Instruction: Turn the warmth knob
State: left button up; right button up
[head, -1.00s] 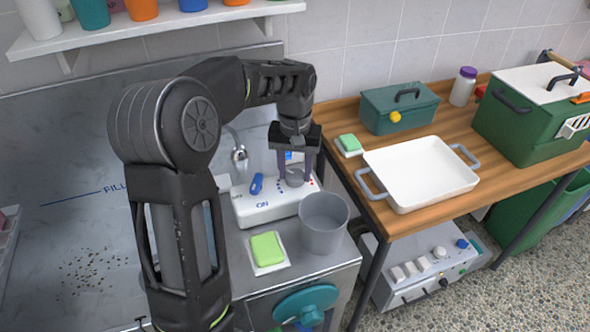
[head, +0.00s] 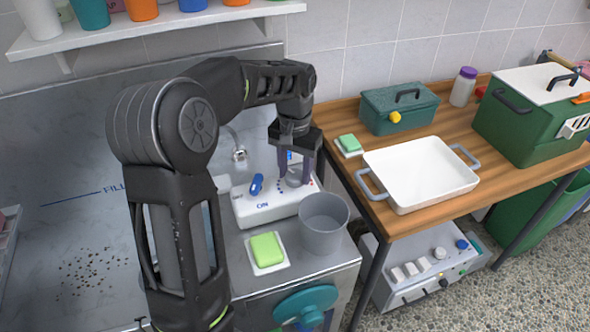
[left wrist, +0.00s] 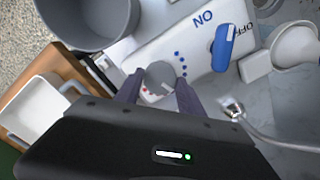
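The warmth knob is a round grey knob (head: 295,176) on the white control box (head: 262,212), with blue and red dots around it. In the left wrist view the knob (left wrist: 160,76) sits between the two fingers of my left gripper (left wrist: 160,84), one on each side. The left gripper (head: 294,172) points down over the box and looks shut on the knob. A blue switch (head: 256,184) beside it has the letters ON near it; the left wrist view also shows OFF by this switch (left wrist: 222,47). My right gripper is not in view.
A grey bucket (head: 323,223) stands close in front of the box, beside a green sponge (head: 267,248). A metal tap (head: 239,155) is behind. To the right, a wooden table (head: 400,222) holds a white tray (head: 415,168) and a green toolbox (head: 399,108).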

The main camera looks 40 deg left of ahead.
aim_at(295, 174)
pick_arm(q)
jog(key=o, duration=0.4)
notch_tip(295, 174, up, 8)
jog(key=shift+f+b, duration=0.1)
jog(key=shift+b, duration=0.3)
dwell(0.6)
